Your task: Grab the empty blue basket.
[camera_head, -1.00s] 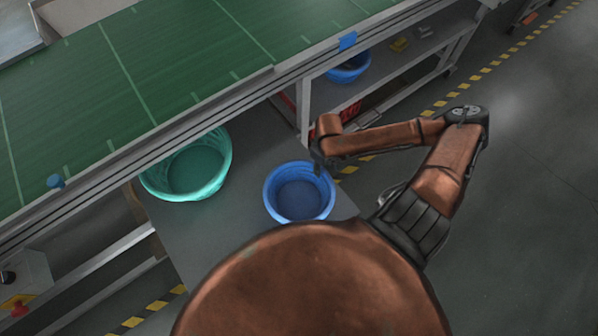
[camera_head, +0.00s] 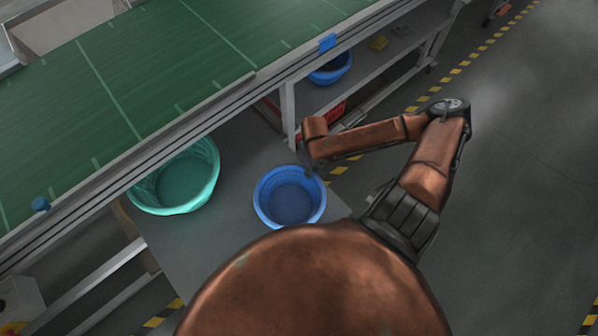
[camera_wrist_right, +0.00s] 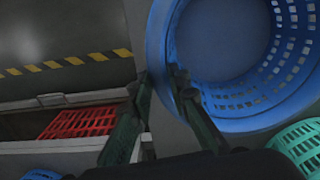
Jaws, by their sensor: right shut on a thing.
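The empty blue basket (camera_head: 290,196), round with a slotted wall, sits upright on a grey surface beside the conveyor in the head view. My right gripper (camera_head: 314,172) is at its far right rim. In the right wrist view, the fingers of my right gripper (camera_wrist_right: 160,85) are on either side of the wall of the blue basket (camera_wrist_right: 215,45), shut on its rim. The basket's inside looks bare. My left gripper is not in view.
A green basket (camera_head: 208,183) stands left of the blue one, partly under the green conveyor's edge (camera_head: 190,125). Another blue basket (camera_head: 335,72) sits on a shelf behind. A red crate (camera_wrist_right: 80,122) shows in the wrist view. Open floor lies to the right.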

